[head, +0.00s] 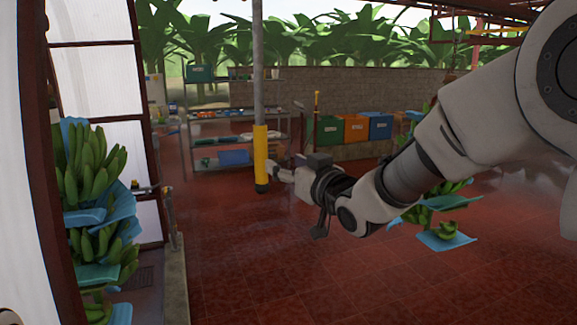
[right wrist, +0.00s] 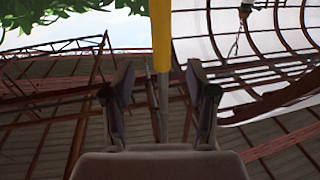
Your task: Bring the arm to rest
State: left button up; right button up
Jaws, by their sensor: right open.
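My right arm reaches in from the right in the head view. Its gripper (head: 281,172) is held out in mid-air near the yellow-sleeved post. In the right wrist view the two fingers of the right gripper (right wrist: 161,85) stand apart with nothing between them. The yellow part of the post shows beyond them. My left gripper is not in view.
A hanging banana stem (head: 88,180) with blue sheets is at the left. Another stem (head: 446,228) hangs partly behind my right arm. A yellow-sleeved post (head: 261,155), a shelf rack (head: 215,160) and coloured bins (head: 355,127) stand behind. The red floor (head: 290,275) is clear.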

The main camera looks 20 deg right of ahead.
jog(key=shift+w+f, duration=0.1)
dwell(0.3)
notch_tip(320, 180, down, 35)
jog(key=s+m+g+h+b, duration=0.1)
jog(key=s+m+g+b, duration=0.1)
jog(key=g+b, duration=0.3)
jog(key=s+d+f+g+h+b, duration=0.1)
jog(key=s+f+g, duration=0.2)
jog(key=s+f, duration=0.5)
jog(key=s+d+f+g, duration=0.15)
jog(key=s+f, duration=0.25)
jog(key=f, duration=0.7)
jog(key=s+d+f+g+h+b, duration=0.1)
jog(key=s+f+g, duration=0.3)
jog(key=s, duration=0.8)
jog(key=s+d+f+m+g+h+b, duration=0.1)
jog(key=s+f+g, duration=0.3)
jog(key=s+f, duration=0.4)
jog(key=s, duration=0.5)
jog(key=shift+d, duration=0.2)
jog(key=shift+w, duration=0.15)
